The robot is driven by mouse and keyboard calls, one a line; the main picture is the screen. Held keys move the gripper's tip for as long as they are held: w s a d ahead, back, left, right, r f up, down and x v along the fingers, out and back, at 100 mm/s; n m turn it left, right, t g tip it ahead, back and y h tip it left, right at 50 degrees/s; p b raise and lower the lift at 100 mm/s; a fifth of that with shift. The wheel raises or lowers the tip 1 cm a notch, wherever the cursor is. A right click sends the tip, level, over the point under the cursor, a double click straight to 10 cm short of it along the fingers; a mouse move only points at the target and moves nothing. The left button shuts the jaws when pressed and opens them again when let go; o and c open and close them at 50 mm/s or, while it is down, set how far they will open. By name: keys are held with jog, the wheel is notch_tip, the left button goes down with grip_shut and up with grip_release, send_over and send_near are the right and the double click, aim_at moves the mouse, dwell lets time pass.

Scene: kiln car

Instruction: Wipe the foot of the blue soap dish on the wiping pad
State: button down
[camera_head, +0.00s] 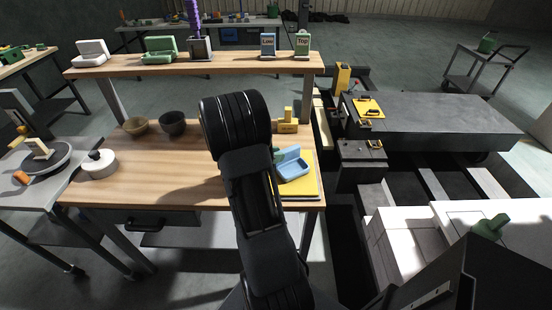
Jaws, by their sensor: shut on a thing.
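The blue soap dish (292,164) is at the right end of the wooden bench, just right of my arm. It looks tilted, over the yellow wiping pad (301,187). I cannot tell whether its foot touches the pad. My gripper (277,155) is mostly hidden behind my dark arm; only a small part shows at the dish's left end, where it is shut on the dish. The left part of the pad is also hidden by my arm.
A yellow block-like thing (288,122) stands behind the dish. A raised shelf (230,66) crosses the back.

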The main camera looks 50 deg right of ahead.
jog(key=shift+w+d, duration=0.65)
jog(key=shift+d, duration=0.25)
jog(key=shift+w+d, duration=0.65)
jog(key=shift+d, duration=0.25)
jog(key=shift+s+a, duration=0.75)
jog(key=shift+a, duration=0.35)
jog(key=shift+s+a, duration=0.8)
jog(key=shift+a, duration=0.25)
jog(key=shift+s+a, duration=0.75)
jog(key=shift+a, duration=0.35)
jog(key=shift+w+d+r, duration=0.1)
jog(key=shift+w+d, duration=0.5)
jog(key=shift+d, duration=0.25)
jog(key=shift+w+d, duration=0.55)
jog(key=shift+d, duration=0.25)
jog(key=shift+r, duration=0.1)
jog(key=shift+r+p, duration=3.05)
jog(key=shift+r, duration=0.4)
